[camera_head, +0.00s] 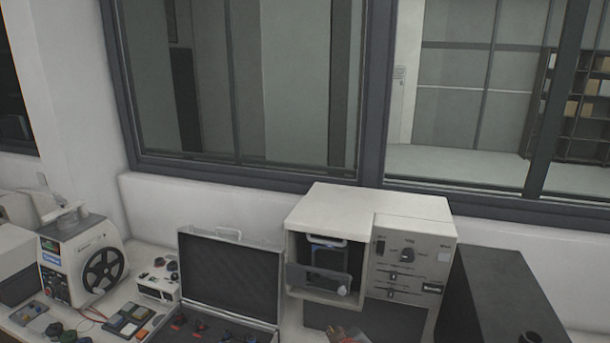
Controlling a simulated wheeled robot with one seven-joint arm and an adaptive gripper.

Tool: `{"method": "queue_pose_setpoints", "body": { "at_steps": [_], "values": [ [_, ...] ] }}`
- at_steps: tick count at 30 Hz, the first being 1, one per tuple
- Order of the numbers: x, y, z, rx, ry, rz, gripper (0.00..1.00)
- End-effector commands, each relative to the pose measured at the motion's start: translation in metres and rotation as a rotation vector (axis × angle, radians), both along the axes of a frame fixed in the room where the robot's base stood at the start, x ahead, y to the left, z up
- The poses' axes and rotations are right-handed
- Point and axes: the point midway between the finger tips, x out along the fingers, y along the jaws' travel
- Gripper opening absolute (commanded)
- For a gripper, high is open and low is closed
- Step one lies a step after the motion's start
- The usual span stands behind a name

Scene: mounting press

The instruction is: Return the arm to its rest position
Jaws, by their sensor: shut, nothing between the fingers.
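My gripper and arm cannot be made out in the head view. The mounting press (413,224) appears to be the white machine right of centre. Its front panel carries a round knob and several sliders. Its chamber at the left is open, with a dark block inside (327,258) under a pale bar. A grey flap (318,279) with a pale round knob stands across the lower part of the opening.
An open black-lined case (229,276) stands left of the press. A white machine with a black wheel (80,262) is further left, with small coloured items before it. A dark box (500,300) stands at right. A small orange-red item (342,335) is cut off below.

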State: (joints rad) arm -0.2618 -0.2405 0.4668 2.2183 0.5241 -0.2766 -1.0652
Motion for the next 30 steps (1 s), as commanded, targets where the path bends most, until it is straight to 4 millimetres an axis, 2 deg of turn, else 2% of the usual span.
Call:
{"method": "queue_pose_setpoints", "body": {
  "at_steps": [4,8,12,18,21,27,30],
  "values": [
    [-0.058,0.014,-0.018,0.219,0.235,-0.064,0.00],
    [-0.117,0.007,-0.025,0.335,0.432,-0.177,0.00],
    [-0.179,-0.017,-0.025,0.387,0.584,-0.333,0.00],
    [-0.252,-0.066,-0.016,0.382,0.651,-0.531,0.00],
    [-0.269,-0.085,-0.008,0.368,0.610,-0.557,0.00],
    [-0.273,-0.102,0.011,0.406,0.475,-0.578,0.00],
    [-0.274,-0.106,0.012,0.416,0.457,-0.588,0.00]
  ]
}}
